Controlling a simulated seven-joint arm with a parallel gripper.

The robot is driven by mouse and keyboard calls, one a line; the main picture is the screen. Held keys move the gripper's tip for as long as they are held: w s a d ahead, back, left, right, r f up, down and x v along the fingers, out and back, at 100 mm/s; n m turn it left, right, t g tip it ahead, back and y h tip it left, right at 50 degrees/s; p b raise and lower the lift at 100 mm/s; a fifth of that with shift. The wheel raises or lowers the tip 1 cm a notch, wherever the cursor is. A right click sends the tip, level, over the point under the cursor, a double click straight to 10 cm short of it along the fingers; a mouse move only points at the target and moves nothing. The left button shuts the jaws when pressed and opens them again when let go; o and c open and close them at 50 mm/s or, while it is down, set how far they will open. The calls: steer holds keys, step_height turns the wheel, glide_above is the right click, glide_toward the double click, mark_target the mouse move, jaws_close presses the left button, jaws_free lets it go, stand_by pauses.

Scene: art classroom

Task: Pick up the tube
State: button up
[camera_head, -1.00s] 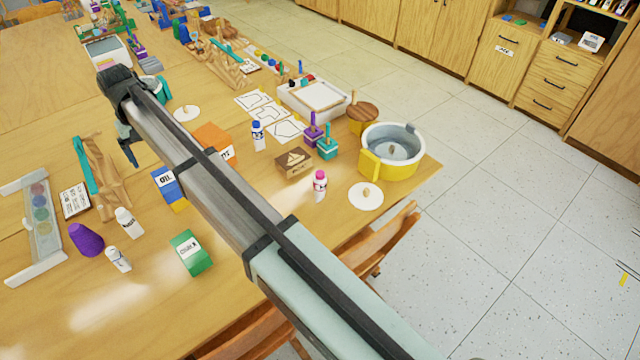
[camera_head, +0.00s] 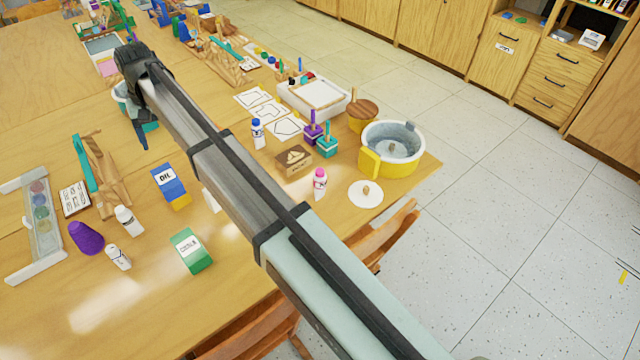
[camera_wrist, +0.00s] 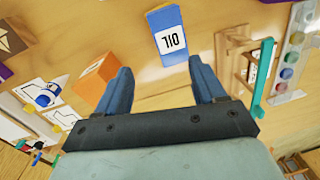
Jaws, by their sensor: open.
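Several small upright tubes or bottles stand on the table; I cannot tell which one is the tube meant. One is white with a blue cap (camera_head: 257,135), one has a pink cap (camera_head: 319,184), and two white ones stand at the front left, an upper one (camera_head: 128,220) and a lower one (camera_head: 118,257). The blue-capped one also shows in the wrist view (camera_wrist: 42,97). My gripper (camera_wrist: 160,72) is open and empty above the table, pointing down, away from all of these. In the head view its fingers (camera_head: 141,134) are partly hidden by my arm.
An orange box (camera_wrist: 97,72) is close beside the left finger.

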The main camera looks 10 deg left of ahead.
steer(key=w+d+f+m+g+y, duration=0.2)
steer(key=d+f+m+y, duration=0.15)
steer(key=d, duration=0.65)
step_height(320, 180, up, 4)
steer(key=r+m+t+y, duration=0.1)
steer(key=m+t+y, duration=0.2)
steer(key=m+y, duration=1.55)
glide_above(319, 185)
steer(key=w+d, duration=0.2)
steer(key=d, duration=0.2)
steer(key=m+h, duration=0.4)
steer(key=h, duration=0.1)
steer(key=f, duration=1.7)
steer(key=shift+a+f, duration=0.25)
steer(key=shift+f, duration=0.05)
steer(key=shift+a+f, duration=0.15)
steer(key=shift+a, duration=2.35)
steer(key=shift+c, duration=0.4)
